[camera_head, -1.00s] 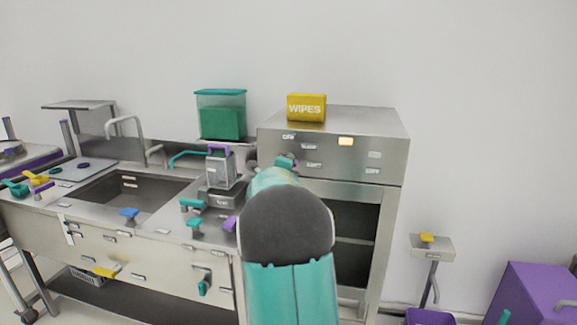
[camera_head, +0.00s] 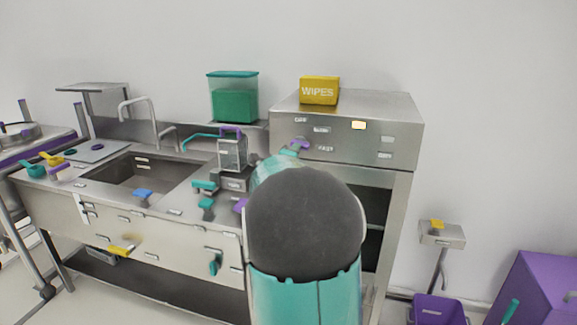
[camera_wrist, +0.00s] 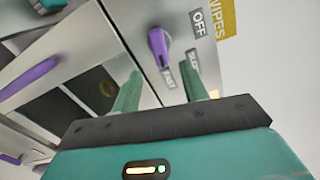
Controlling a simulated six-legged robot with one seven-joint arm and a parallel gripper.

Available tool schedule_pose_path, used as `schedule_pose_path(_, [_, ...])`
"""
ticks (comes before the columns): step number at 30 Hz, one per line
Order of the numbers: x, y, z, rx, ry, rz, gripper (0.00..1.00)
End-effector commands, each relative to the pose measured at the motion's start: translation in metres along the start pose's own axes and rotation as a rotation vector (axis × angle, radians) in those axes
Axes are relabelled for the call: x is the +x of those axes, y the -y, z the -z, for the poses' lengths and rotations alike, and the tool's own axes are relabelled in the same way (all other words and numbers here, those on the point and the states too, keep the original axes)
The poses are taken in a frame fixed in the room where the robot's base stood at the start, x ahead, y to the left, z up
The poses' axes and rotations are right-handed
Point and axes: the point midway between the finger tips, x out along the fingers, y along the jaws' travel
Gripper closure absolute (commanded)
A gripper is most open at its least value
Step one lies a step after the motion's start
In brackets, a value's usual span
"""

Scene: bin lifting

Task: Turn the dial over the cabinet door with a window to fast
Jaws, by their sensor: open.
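The purple dial (camera_wrist: 159,46) is on the steel cabinet front in the wrist view, with its long grip slanting down toward the FAST label (camera_wrist: 168,77). I cannot tell which end is the pointer. The OFF label (camera_wrist: 198,22) and SLOW label (camera_wrist: 194,60) are to its right. In the head view the dial (camera_head: 300,144) shows just above my arm. My gripper (camera_wrist: 163,75) is open and empty, with its teal fingers below the dial, one on each side, apart from it. The door with the dark window (camera_wrist: 88,92) is below left in the wrist view; my arm hides most of it in the head view.
A yellow WIPES box (camera_head: 319,91) and a lit yellow indicator (camera_head: 358,125) are at the cabinet (camera_head: 400,105). A sink counter (camera_head: 160,195) with a tap stands left. A purple bin (camera_head: 437,311) and purple box (camera_head: 545,290) are on the right. The wall behind is bare.

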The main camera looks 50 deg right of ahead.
Motion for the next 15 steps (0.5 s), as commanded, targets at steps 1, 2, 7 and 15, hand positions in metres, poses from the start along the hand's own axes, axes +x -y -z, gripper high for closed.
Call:
schedule_pose_path(1, [-0.013, 0.001, 0.0, 0.001, 0.001, 0.0, 0.56])
schedule_pose_path(2, [-0.019, 0.001, -0.001, 0.002, 0.002, 0.0, 0.56])
schedule_pose_path(7, [-0.048, 0.0, 0.0, 0.001, 0.001, -0.001, 0.56])
schedule_pose_path(15, [-0.062, 0.0, 0.0, 0.0, 0.0, 0.0, 0.56])
